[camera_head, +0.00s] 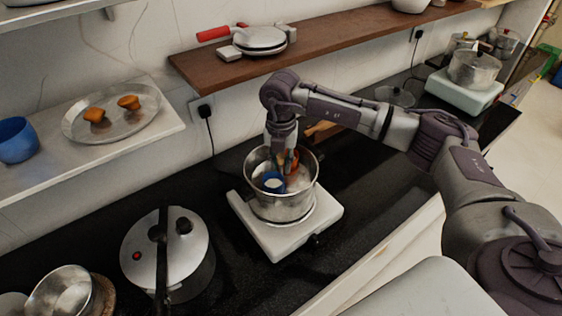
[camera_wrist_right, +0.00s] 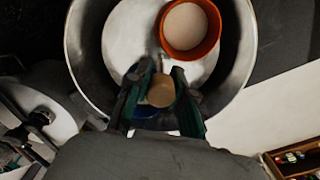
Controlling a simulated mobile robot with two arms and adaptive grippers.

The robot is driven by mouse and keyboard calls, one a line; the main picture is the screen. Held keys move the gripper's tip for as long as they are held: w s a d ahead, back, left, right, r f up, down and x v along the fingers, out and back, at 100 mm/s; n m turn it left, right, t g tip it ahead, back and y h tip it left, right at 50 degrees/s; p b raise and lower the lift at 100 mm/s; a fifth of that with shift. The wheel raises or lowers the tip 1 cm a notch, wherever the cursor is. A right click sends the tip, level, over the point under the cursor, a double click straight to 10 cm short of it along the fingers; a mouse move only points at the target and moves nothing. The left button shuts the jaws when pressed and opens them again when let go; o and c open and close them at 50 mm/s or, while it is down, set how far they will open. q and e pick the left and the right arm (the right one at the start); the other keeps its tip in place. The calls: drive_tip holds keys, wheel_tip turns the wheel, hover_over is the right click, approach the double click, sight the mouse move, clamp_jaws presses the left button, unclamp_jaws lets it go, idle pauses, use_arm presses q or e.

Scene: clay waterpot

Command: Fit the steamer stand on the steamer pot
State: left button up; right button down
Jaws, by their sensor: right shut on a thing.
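The steamer pot (camera_head: 284,207) is a shiny metal pot on a white stove; its wall also shows in the right wrist view (camera_wrist_right: 84,45). Inside its rim is a pale metal plate (camera_wrist_right: 125,30), which I take as the steamer stand. A small tan knob (camera_wrist_right: 161,91) rises from it. My right gripper (camera_head: 280,163) reaches down into the pot and is shut on this knob (camera_wrist_right: 160,85). An orange cup (camera_wrist_right: 190,28) and a blue cup (camera_head: 273,181), each with pale content, sit inside the pot. Whether the stand rests fully is hidden. My left gripper is out of view.
The white stove (camera_head: 245,232) stands on the black counter. A lidded cooker (camera_head: 185,240) is left of it, with metal bowls (camera_head: 62,290) beyond. A brown shelf (camera_head: 330,42) and a white shelf (camera_head: 130,140) hang on the wall. More pots (camera_head: 473,70) stand far right.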

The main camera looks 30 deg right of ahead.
sight(281, 173)
drive_tip(key=shift+f, duration=0.4)
idle(0.3)
drive_tip(key=shift+f+b, duration=0.6)
drive_tip(key=shift+b, duration=0.1)
drive_tip(key=shift+f+b, duration=0.7)
drive_tip(key=shift+f, duration=0.15)
idle(0.5)
drive_tip(key=shift+c, duration=1.9)
unclamp_jaws()
wheel_tip(281, 173, up, 18)
drive_tip(key=p, duration=1.1)
drive_tip(key=shift+f, duration=0.15)
